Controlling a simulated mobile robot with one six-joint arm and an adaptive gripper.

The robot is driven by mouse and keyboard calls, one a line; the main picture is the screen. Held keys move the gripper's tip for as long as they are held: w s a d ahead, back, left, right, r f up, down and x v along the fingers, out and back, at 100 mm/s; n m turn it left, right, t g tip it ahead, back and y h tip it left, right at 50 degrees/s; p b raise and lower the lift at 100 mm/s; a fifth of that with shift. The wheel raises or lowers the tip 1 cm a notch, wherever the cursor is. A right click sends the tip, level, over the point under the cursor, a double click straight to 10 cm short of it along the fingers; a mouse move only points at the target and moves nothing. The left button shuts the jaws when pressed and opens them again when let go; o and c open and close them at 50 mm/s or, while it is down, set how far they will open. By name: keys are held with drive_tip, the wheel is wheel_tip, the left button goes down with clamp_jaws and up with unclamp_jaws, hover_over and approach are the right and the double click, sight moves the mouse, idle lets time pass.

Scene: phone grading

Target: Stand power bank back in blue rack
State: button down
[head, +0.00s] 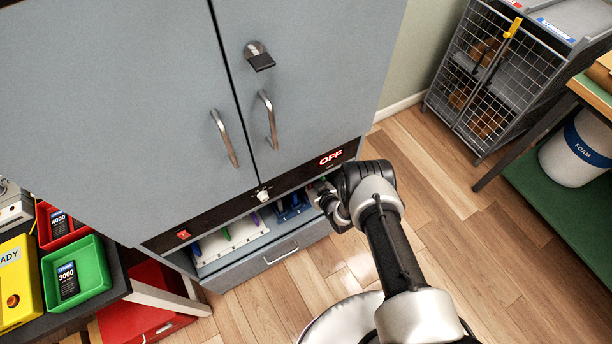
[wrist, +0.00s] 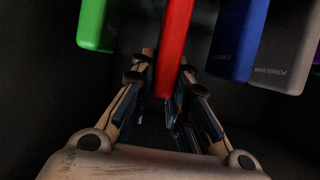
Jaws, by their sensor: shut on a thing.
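A red power bank (wrist: 174,45) is between my gripper's fingers (wrist: 162,75) in the wrist view, and the gripper is shut on it. In the head view my gripper (head: 326,196) reaches into the low open bay of the grey cabinet, at its right end. The blue rack (head: 291,213) is in that bay just left of the gripper, partly hidden in shadow. The red power bank cannot be made out in the head view. Whether it touches the rack cannot be told.
In the wrist view a green bank (wrist: 96,25) is left of the red one; a blue (wrist: 238,40) and a grey one (wrist: 286,50) are right. A white rack (head: 232,241) shares the bay. A drawer (head: 270,258) lies below. Floor in front is clear.

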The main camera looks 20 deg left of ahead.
drive_tip(key=shift+f, duration=1.25)
drive_tip(key=c, duration=1.5)
unclamp_jaws()
drive_tip(key=shift+o, duration=0.2)
drive_tip(key=shift+f, duration=0.1)
